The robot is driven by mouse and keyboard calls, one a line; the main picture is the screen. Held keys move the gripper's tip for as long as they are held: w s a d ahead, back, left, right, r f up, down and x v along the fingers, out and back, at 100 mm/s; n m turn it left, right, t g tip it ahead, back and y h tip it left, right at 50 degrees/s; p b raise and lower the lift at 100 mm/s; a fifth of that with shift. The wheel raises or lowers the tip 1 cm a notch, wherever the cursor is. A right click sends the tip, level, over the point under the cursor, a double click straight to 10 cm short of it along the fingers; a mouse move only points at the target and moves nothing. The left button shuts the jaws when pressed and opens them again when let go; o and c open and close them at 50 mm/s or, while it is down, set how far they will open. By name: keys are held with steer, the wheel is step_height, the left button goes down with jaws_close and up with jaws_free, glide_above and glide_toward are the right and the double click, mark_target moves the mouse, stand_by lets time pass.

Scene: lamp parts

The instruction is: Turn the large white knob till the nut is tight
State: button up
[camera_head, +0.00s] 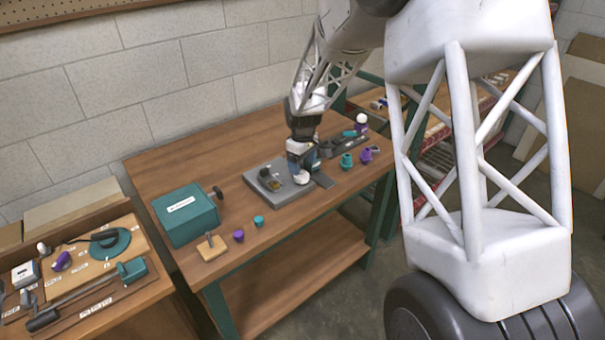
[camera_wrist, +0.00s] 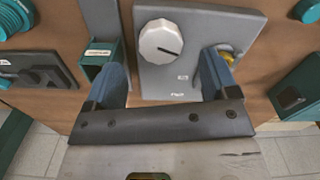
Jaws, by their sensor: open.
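The large white knob (camera_wrist: 160,40), faceted with a dark pointer line, sits on a grey plate (camera_wrist: 185,82) in the wrist view. In the head view the knob (camera_head: 293,182) shows at the right part of the same plate (camera_head: 297,195), just under my gripper (camera_head: 302,164). My gripper (camera_wrist: 163,64) is open, its two blue-padded fingers apart with nothing between them. The knob appears between the finger lines, slightly beyond the tips; contact cannot be told. A yellowish metal piece (camera_wrist: 228,56), perhaps the nut, is partly hidden by the right finger.
A teal box (camera_head: 186,214) stands left of the plate on the wooden bench. Small purple (camera_head: 239,236) and teal (camera_head: 259,221) parts lie near the front edge. More teal parts (camera_head: 346,161) lie right of the gripper. Bare bench lies behind the plate.

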mark_target(302, 175)
steer(key=shift+f, duration=2.35)
steer(key=shift+c, duration=0.5)
steer(key=c, duration=0.8)
